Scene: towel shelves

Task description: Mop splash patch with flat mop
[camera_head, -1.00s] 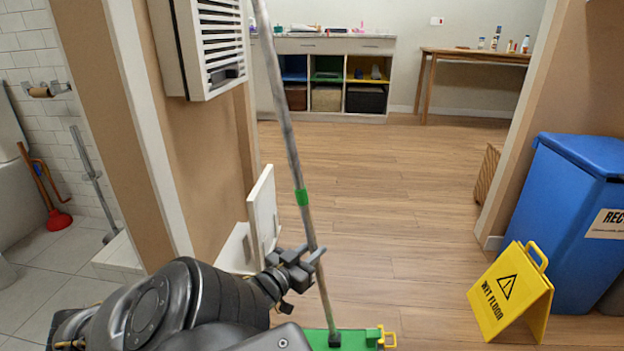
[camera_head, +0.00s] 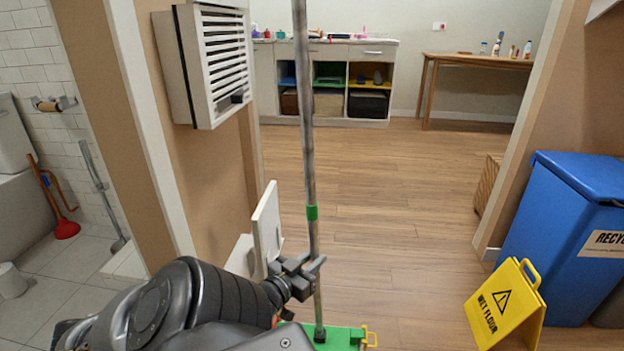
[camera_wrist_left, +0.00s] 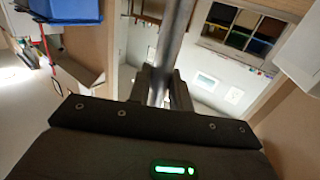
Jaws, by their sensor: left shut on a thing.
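The flat mop has a long grey pole (camera_head: 308,130) with a green band, standing nearly upright in the head view. Its green mop head (camera_head: 342,338) is at the bottom edge, partly cut off, with a yellow clip on its right. My left gripper (camera_head: 303,272) is shut on the pole, low down, below the green band. In the left wrist view the pole (camera_wrist_left: 172,50) runs up between the fingers (camera_wrist_left: 164,88). No splash patch can be made out on the visible floor. My right gripper is not in view.
A yellow wet floor sign (camera_head: 505,304) stands at the right before a blue recycling bin (camera_head: 572,215). A white panel (camera_head: 266,228) stands close left of the pole. A wall vent (camera_head: 210,65) juts out above. The wooden floor (camera_head: 400,190) beyond is clear.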

